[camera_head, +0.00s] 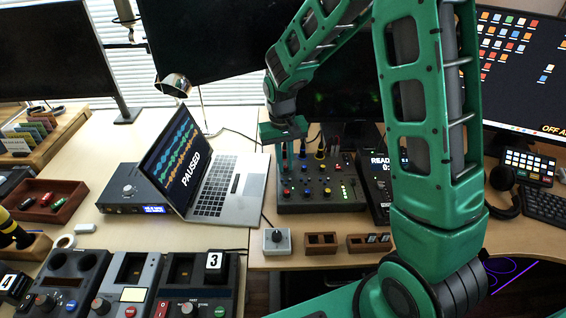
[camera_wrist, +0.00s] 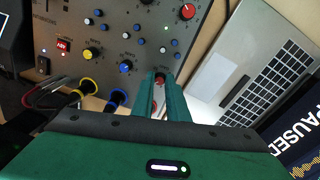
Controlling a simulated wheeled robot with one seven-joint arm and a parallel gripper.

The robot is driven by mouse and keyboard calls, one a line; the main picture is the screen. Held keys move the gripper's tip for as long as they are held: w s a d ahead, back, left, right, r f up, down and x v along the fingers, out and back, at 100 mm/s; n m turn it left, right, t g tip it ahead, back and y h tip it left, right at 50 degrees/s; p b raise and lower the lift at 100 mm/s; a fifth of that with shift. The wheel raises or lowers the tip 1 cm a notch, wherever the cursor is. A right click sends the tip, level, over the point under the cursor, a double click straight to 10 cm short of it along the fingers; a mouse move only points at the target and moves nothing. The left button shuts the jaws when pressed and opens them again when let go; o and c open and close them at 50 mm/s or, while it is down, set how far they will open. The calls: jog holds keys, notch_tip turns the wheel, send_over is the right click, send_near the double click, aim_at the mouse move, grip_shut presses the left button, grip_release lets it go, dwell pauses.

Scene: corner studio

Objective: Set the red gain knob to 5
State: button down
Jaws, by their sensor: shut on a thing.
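A dark mixer panel (camera_head: 345,203) with several coloured knobs lies on the desk at the centre, and it fills the upper left of the wrist view (camera_wrist: 60,18). My gripper (camera_head: 287,166) points down at the panel's far left part. In the wrist view its green fingers (camera_wrist: 161,84) are closed around a small red knob (camera_wrist: 160,78) near the panel's edge. The fingers hide part of that knob, and its pointer and scale are not readable. A second, larger red knob (camera_wrist: 188,11) sits free at another corner of the panel.
An open laptop (camera_head: 228,188) stands just left of the panel. Yellow (camera_wrist: 88,86) and blue (camera_wrist: 118,96) plugs stand close beside my fingers. A small white box with a knob (camera_head: 277,241) and brown trays (camera_head: 320,243) lie in front.

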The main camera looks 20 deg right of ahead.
jog(key=n, duration=0.4)
jog(key=shift+w+r+n, duration=0.2)
jog(key=shift+w+n, duration=0.05)
jog(key=shift+n, duration=0.05)
jog(key=shift+d+n+t, duration=0.1)
jog(key=shift+n+t, duration=0.2)
jog(key=shift+n, duration=1.6)
jog(key=c, duration=1.7)
grip_release()
jog(key=shift+c, duration=0.2)
jog(key=shift+s+f, duration=0.1)
notch_tip(320, 180, up, 11)
jog(key=shift+s+a+f, duration=0.15)
jog(key=shift+s+a, duration=0.05)
jog(key=shift+a, duration=0.05)
